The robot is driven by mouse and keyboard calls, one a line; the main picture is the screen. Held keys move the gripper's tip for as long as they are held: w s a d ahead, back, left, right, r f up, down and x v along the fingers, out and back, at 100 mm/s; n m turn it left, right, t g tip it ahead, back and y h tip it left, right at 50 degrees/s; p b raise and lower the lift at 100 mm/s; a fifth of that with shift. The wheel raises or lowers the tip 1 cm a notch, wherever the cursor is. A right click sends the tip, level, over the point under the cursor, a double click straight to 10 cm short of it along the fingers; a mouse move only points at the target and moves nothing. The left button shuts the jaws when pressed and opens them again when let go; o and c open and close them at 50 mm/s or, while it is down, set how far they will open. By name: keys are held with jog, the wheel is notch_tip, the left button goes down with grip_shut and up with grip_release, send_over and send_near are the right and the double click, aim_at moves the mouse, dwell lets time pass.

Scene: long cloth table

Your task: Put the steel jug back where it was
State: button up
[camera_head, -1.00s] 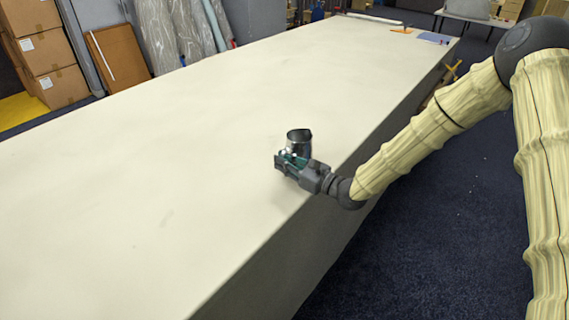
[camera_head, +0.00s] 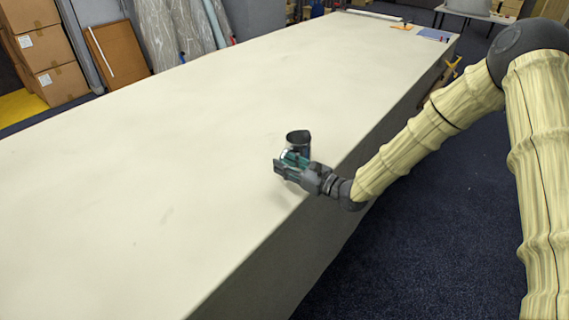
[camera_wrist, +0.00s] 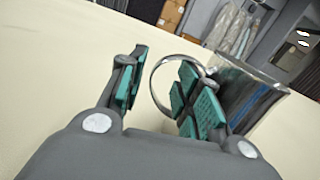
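The steel jug (camera_head: 298,138) is near the table's right edge in the head view, its dark open mouth facing up. My gripper (camera_head: 285,163) is beside it, on the near side, and hides its lower part. In the wrist view the jug's shiny body (camera_wrist: 257,92) is to the right of the fingers. Its ring-like handle (camera_wrist: 155,80) shows between the two green-padded fingers. The fingers are apart, with a gap on the handle's left. The right finger overlaps the handle and lies close to the body; I cannot tell if it touches. The jug's base is hidden.
The long cream cloth table (camera_head: 150,180) is bare around the jug. An orange item (camera_head: 402,27) and a blue sheet (camera_head: 433,36) lie at its far end. Cardboard boxes (camera_head: 55,70) and wrapped rolls (camera_head: 180,30) stand beyond its left side.

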jog(key=b+v, duration=0.2)
jog(key=v, duration=0.9)
jog(key=shift+d+b, duration=0.15)
jog(key=shift+b, duration=0.15)
jog(key=shift+s, duration=0.15)
jog(key=s+a+f+n+g+h, duration=0.3)
jog(key=s+f+n+g, duration=0.6)
jog(key=s+f, duration=1.15)
jog(key=s+d+f+n+h, duration=0.6)
jog(key=s+d+n, duration=0.1)
jog(key=s+d, duration=0.2)
jog(key=s+d+f+n+g+h, duration=0.1)
jog(key=s+d+f+n+h, duration=0.4)
jog(key=s+d+f+n, duration=0.2)
jog(key=shift+s+d+f+n+h, duration=0.35)
jog(key=shift+s+d, duration=0.9)
jog(key=shift+s, duration=0.7)
